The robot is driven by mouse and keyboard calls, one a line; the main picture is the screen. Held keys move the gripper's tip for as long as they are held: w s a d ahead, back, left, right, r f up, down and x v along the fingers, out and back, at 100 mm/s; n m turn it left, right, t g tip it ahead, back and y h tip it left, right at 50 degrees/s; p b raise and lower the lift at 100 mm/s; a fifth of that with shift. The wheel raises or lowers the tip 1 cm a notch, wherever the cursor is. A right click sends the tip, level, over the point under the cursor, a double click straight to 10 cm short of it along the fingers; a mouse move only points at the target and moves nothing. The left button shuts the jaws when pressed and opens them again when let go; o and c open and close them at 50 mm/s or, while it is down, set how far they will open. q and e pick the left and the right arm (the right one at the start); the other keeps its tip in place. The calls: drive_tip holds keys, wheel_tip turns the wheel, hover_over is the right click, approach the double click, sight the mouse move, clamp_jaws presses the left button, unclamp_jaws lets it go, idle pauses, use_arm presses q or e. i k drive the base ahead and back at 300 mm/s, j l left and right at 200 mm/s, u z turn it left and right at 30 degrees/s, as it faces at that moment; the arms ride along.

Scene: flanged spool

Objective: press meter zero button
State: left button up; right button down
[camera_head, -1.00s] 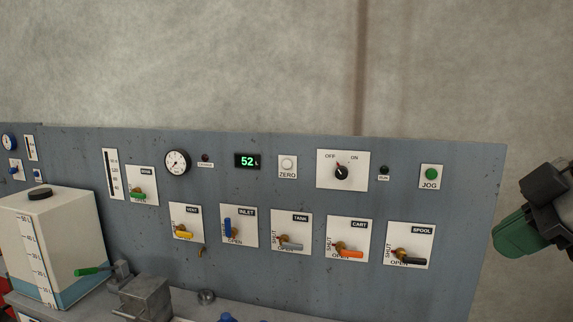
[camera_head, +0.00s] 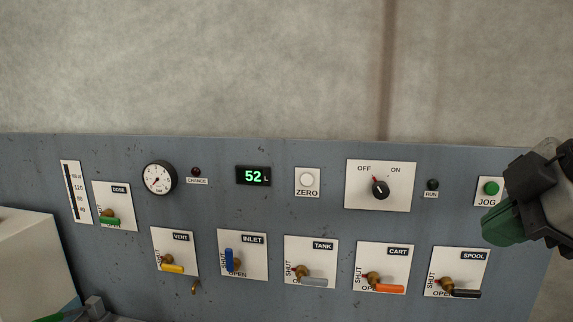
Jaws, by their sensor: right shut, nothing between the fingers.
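The white round ZERO button (camera_head: 307,180) sits on a white plate labelled ZERO, in the upper middle of the grey panel. The meter display (camera_head: 253,176) to its left reads 52 L in green. My right gripper (camera_head: 503,222) is at the right edge of the view, shut and empty, in front of the panel's right end. It partly covers the JOG plate and is well to the right of the ZERO button, not touching it.
An OFF/ON rotary switch (camera_head: 380,188), a RUN lamp (camera_head: 432,184) and the green JOG button (camera_head: 491,188) lie between the ZERO button and my right gripper. Below runs a row of valve levers, such as the orange CART lever (camera_head: 388,288). A white tank (camera_head: 35,265) stands lower left.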

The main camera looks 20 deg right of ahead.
sight(307, 179)
drive_tip(key=i+j, duration=0.15)
drive_tip(key=i, duration=0.4)
drive_tip(key=i+j, duration=0.1)
drive_tip(key=i, duration=0.4)
